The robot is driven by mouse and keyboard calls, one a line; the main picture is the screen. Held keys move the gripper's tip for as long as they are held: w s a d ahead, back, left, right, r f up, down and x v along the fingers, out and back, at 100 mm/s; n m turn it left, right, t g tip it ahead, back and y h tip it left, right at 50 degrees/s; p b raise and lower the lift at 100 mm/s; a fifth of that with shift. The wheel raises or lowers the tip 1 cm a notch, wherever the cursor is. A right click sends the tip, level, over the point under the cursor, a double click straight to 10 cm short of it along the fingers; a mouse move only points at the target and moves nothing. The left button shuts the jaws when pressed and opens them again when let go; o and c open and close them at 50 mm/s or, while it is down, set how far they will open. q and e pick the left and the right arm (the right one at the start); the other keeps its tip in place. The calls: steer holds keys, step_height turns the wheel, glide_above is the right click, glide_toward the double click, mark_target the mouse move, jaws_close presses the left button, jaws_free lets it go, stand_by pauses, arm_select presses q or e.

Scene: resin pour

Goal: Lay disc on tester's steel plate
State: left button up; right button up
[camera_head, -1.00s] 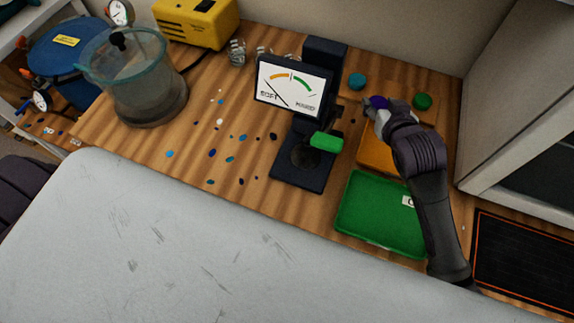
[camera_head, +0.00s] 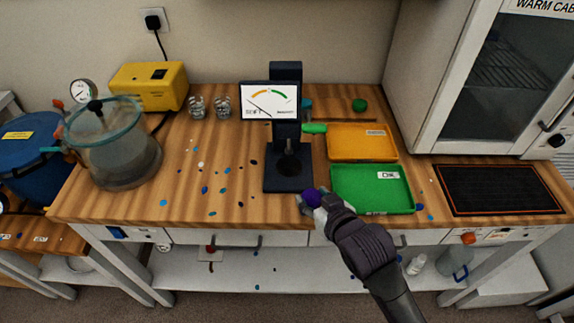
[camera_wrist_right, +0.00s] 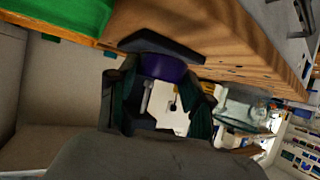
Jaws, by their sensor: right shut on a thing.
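My right gripper (camera_head: 314,203) is shut on a purple disc (camera_head: 312,197). It holds the disc at the front edge of the bench, just in front of the hardness tester. The purple disc (camera_wrist_right: 165,68) also shows between the fingers in the right wrist view. The tester (camera_head: 286,75) stands upright with a dial reading SOFT to HARD and a green lever (camera_head: 314,128) at its right. Its dark base has a round steel plate (camera_head: 289,167) under the plunger, and no disc shows on it. My left gripper is not in view.
A green tray (camera_head: 350,208) marked OK and an orange tray (camera_head: 362,157) lie right of the tester. A green disc (camera_head: 360,105) and a partly hidden blue disc (camera_head: 306,104) lie behind. A glass pot (camera_head: 112,150) stands at left. A black mat (camera_head: 497,190) lies at right.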

steer(key=p, duration=0.1)
glide_toward(291, 169)
steer(key=w, duration=0.1)
steer(key=w+a, duration=0.1)
steer(key=w, duration=0.1)
steer(key=w+a, duration=0.1)
steer(key=shift+w+f, duration=0.2)
steer(key=shift+w, duration=0.1)
steer(key=shift+w+a, duration=0.1)
steer(key=shift+w, duration=0.15)
steer(key=shift+w+a, duration=0.15)
steer(key=shift+w, duration=0.2)
steer(key=w, duration=0.1)
steer(key=w+a+p, duration=0.1)
steer(key=shift+w, duration=0.25)
steer(key=shift+f, duration=0.85)
steer(key=shift+s, duration=0.1)
